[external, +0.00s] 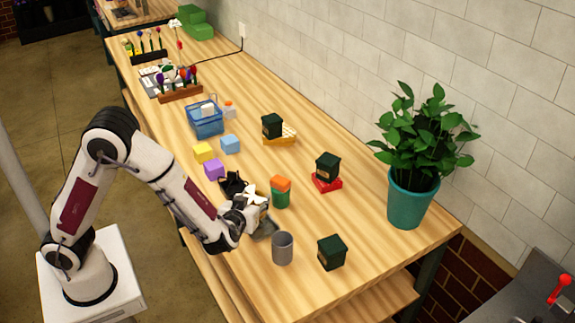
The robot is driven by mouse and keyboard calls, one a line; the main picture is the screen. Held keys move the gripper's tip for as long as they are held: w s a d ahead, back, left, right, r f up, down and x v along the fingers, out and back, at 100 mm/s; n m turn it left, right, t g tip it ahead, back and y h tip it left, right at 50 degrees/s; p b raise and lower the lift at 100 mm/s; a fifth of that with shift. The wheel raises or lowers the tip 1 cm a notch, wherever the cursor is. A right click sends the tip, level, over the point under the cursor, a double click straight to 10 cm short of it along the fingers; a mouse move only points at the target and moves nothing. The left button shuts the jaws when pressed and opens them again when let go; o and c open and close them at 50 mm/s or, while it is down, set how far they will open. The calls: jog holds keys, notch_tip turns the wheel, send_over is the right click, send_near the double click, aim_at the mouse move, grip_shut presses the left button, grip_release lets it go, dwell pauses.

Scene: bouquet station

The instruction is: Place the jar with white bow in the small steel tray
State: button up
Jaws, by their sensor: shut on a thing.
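A white bow (257,196) shows just beyond the end of my arm. The jar body under it is mostly hidden. My gripper (238,187), with dark fingers, is shut on the jar with the white bow. The small steel tray (265,231) is a grey patch on the table, close to my wrist and partly covered by it. The bow is up-picture from the tray. I cannot tell how high the jar is above the table.
A green jar with an orange top (281,192) and a grey cup (282,248) stand close by on the right. Purple (214,170), yellow (203,152) and blue (230,144) blocks and a blue basket (205,124) lie farther back.

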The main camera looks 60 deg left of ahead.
jog(key=o, duration=1.5)
jog(key=shift+f, duration=0.1)
jog(key=shift+c, duration=0.2)
jog(key=shift+r, duration=0.2)
jog(key=v, duration=1.2)
